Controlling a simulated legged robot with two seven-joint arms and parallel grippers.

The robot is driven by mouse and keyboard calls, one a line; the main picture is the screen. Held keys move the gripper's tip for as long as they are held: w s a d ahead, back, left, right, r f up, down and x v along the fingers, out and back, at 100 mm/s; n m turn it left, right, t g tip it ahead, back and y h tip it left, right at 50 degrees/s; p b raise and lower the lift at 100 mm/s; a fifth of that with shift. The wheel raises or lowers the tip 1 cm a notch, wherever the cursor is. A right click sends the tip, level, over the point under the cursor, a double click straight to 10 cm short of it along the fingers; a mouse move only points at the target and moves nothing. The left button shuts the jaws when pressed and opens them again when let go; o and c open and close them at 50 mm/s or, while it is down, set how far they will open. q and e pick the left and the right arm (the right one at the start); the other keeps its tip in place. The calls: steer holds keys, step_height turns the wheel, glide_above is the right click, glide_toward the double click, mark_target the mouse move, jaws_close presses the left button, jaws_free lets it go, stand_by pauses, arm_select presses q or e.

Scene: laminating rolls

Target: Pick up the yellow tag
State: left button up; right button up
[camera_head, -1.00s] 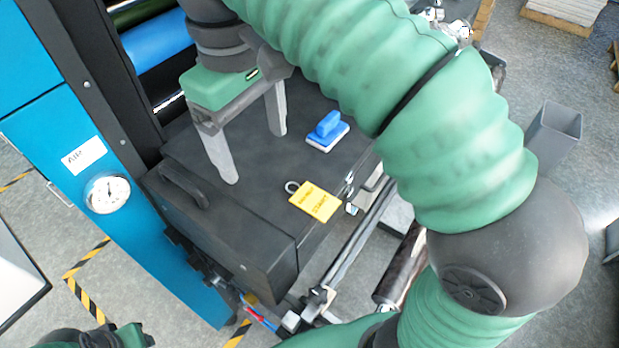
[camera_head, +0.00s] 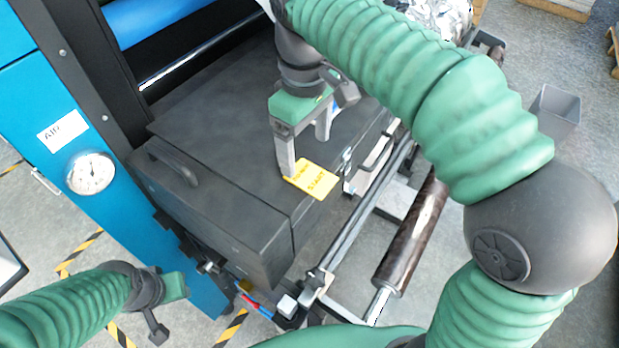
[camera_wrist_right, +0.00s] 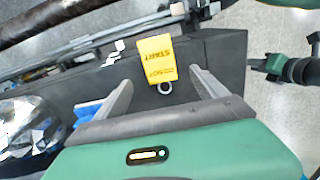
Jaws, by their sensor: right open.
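The yellow tag (camera_head: 316,181) lies flat on the dark box lid (camera_head: 215,125), near its right edge. In the wrist view the tag (camera_wrist_right: 156,58) shows its printed face, with a ring at its near end. My right gripper (camera_head: 305,155) is open over the lid, close to the tag, and one fingertip covers the tag's ring end in the head view. In the wrist view its fingers (camera_wrist_right: 160,84) stand apart on either side of the ring end, with nothing held. My left gripper (camera_head: 157,318) is at the lower left, away from the tag; its jaw opening is unclear.
A blue-handled tool, mostly hidden behind my right gripper, shows as a blue patch in the wrist view (camera_wrist_right: 86,112). A dark roller (camera_head: 412,240) and metal rails lie right of the box. A gauge (camera_head: 90,173) sits on the blue panel at left.

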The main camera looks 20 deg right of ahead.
mark_target(304, 174)
steer(key=shift+f, duration=0.45)
steer(key=f, duration=0.5)
steer(key=shift+w+f+p, duration=0.1)
steer(key=shift+w+p, duration=0.1)
steer(key=shift+p, duration=0.2)
steer(key=shift+a, duration=0.1)
steer(key=c, duration=1.6)
steer(key=shift+o, duration=0.2)
